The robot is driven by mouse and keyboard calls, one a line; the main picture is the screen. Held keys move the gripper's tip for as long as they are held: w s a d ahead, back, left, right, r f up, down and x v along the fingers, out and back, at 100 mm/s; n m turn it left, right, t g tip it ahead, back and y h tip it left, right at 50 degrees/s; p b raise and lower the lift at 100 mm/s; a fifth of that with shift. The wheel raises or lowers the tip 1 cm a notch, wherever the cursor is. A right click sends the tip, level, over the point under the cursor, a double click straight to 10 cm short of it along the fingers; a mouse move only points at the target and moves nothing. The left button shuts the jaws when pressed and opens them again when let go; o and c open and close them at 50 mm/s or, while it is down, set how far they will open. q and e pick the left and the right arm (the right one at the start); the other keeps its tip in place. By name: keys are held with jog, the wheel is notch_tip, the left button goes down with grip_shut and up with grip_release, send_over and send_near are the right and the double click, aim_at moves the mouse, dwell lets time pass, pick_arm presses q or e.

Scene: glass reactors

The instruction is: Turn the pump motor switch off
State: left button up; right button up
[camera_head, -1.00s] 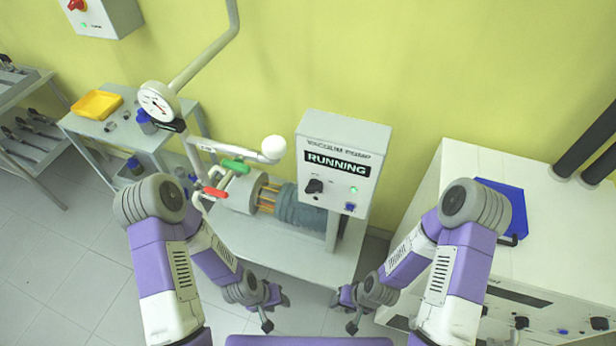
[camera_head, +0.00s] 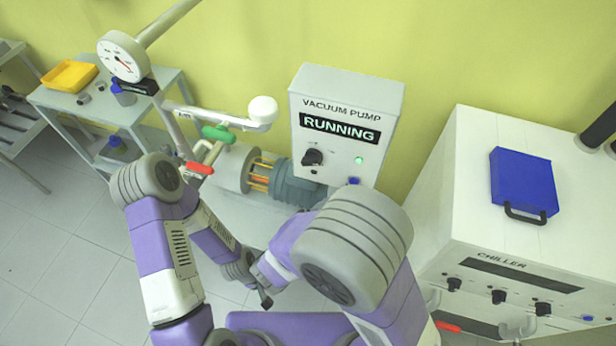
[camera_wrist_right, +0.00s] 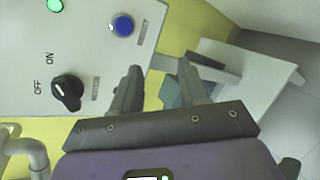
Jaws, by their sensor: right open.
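The vacuum pump control box (camera_head: 345,90) stands behind the pump motor (camera_head: 292,185). Its display (camera_head: 340,129) reads RUNNING and its green lamp (camera_head: 359,160) is lit. The black rotary switch (camera_head: 313,157) sits on its face. In the right wrist view the switch (camera_wrist_right: 68,93) is beside the ON and OFF labels; its exact setting is unclear. My right gripper (camera_wrist_right: 160,75) is open and empty, apart from the switch and to its right in that view. My right arm hides it in the head view. My left gripper (camera_head: 263,296) hangs low; its jaws are unclear.
A blue button (camera_wrist_right: 122,24) is on the box near the switch. The white chiller (camera_head: 470,220) stands at the right with a blue lid (camera_head: 523,184). Pipework with green (camera_head: 218,133) and red (camera_head: 200,168) handles is left of the box. A gauge (camera_head: 124,57) stands further left.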

aim_at(310, 165)
jog(key=a+r+n+t+y+b, duration=0.1)
jog(key=a+r+n+t+y, duration=0.1)
jog(key=a+r+t, duration=0.5)
jog(key=shift+g, duration=0.5)
jog(key=x, duration=0.5)
jog(key=r+x, duration=0.1)
jog(key=x, duration=0.1)
jog(key=shift+w+b, duration=0.4)
grip_shut()
